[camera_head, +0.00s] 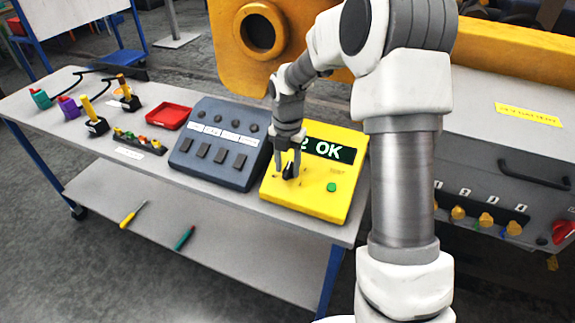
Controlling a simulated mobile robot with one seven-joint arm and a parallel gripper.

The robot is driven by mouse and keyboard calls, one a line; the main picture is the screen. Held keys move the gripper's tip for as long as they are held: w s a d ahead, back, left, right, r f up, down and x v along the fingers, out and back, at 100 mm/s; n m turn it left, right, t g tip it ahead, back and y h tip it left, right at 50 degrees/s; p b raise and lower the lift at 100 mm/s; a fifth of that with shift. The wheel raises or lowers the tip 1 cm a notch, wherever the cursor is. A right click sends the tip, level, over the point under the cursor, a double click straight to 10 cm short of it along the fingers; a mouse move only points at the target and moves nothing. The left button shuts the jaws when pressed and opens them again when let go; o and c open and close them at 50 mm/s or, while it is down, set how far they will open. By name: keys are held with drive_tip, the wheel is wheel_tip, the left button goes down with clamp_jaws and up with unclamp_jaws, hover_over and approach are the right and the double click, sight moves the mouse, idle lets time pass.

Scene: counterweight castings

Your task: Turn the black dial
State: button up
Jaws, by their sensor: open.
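The black dial (289,171) sits on the left part of the sloped face of a yellow control box (311,204). My gripper (287,176) points down at the dial, with its fingers apart and one on either side of it. The fingers partly cover the dial, and I cannot tell whether they touch it.
A dark panel (220,143) with knobs and switches stands left of the yellow box on the grey bench (120,170). A red tray (168,116) and several coloured levers lie further left. A grey cabinet (500,150) with yellow knobs stands at right. Two screwdrivers lie on the lower shelf.

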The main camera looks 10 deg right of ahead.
clamp_jaws()
